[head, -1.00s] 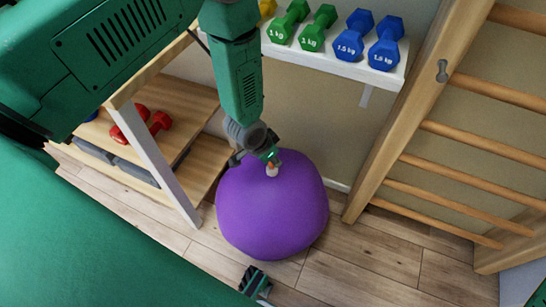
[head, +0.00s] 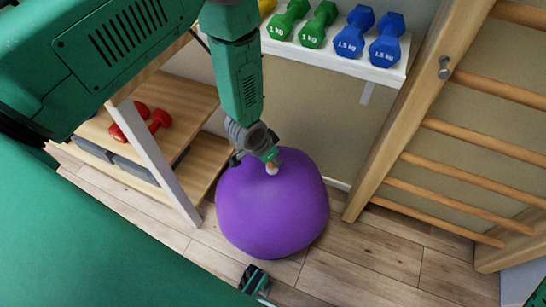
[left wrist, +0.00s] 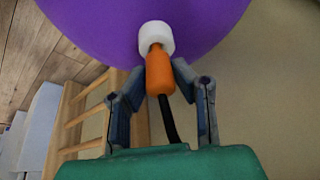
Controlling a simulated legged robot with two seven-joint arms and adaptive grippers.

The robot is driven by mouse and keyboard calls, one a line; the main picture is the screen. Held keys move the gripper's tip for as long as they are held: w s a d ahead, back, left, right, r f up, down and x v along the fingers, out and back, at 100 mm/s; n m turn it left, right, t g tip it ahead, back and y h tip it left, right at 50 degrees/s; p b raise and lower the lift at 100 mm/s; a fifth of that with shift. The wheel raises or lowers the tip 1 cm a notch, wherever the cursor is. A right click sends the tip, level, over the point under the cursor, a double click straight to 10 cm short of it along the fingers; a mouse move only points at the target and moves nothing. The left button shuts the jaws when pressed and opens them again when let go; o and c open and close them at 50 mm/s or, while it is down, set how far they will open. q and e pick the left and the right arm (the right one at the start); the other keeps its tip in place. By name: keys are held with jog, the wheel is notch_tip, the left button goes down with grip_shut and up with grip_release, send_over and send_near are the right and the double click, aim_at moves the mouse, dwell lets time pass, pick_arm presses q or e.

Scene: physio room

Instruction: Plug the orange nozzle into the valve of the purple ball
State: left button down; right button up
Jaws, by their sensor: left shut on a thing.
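The purple ball (head: 270,215) sits on the floor, with its white valve (head: 272,169) on the upper side. The valve also shows in the left wrist view (left wrist: 155,36). My left gripper (left wrist: 159,72) is shut on the orange nozzle (left wrist: 160,76), with a dark hose (left wrist: 168,120) trailing from it. The nozzle's front end meets or overlaps the white valve; how deep it sits cannot be seen. In the head view my left gripper (head: 270,158) is at the ball's top and mostly hides the nozzle. My right gripper (head: 255,281) is low, in front of the ball.
A wooden shelf (head: 205,165) with red dumbbells (head: 160,121) stands left of the ball. A white shelf (head: 340,66) with green and blue dumbbells is behind it. Wooden wall bars (head: 450,165) stand on the right. The floor (head: 360,265) right of the ball is clear.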

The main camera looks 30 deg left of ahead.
pick_arm(q)
jog(key=shift+f, duration=0.15)
jog(key=c, duration=1.3)
grip_release()
jog(key=shift+o, duration=0.2)
jog(key=shift+r+p, duration=3.05)
jog(key=shift+r, duration=0.5)
jog(key=shift+f, duration=0.1)
